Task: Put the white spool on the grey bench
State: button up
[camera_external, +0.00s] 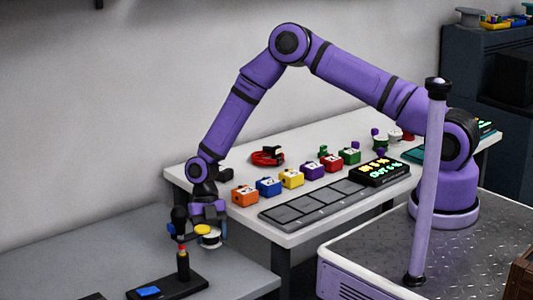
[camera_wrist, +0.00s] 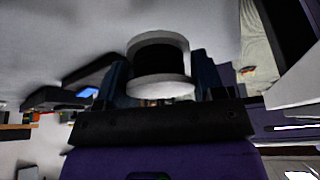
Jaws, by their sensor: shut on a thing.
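The white spool (camera_external: 212,242) has white flanges and a dark middle. My gripper (camera_external: 207,233) is shut on it, pointing down, and holds it in the air by the near right part of the grey bench (camera_external: 70,255). In the wrist view the spool (camera_wrist: 160,88) sits between the two dark fingers of my gripper (camera_wrist: 160,75). A yellow round piece shows beside the spool in the outside view; I cannot tell what it belongs to. The fingers partly hide the spool.
The white table (camera_external: 230,170) to the right holds several coloured boxes, a grey tray (camera_external: 315,205) and a display (camera_external: 380,172).

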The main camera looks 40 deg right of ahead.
aim_at(212, 258)
jog(key=shift+f, duration=2.3)
jog(key=shift+f, duration=0.15)
jog(key=o, duration=0.9)
jog(key=shift+o, duration=0.2)
jog(key=v, duration=1.2)
jog(key=shift+r, duration=0.2)
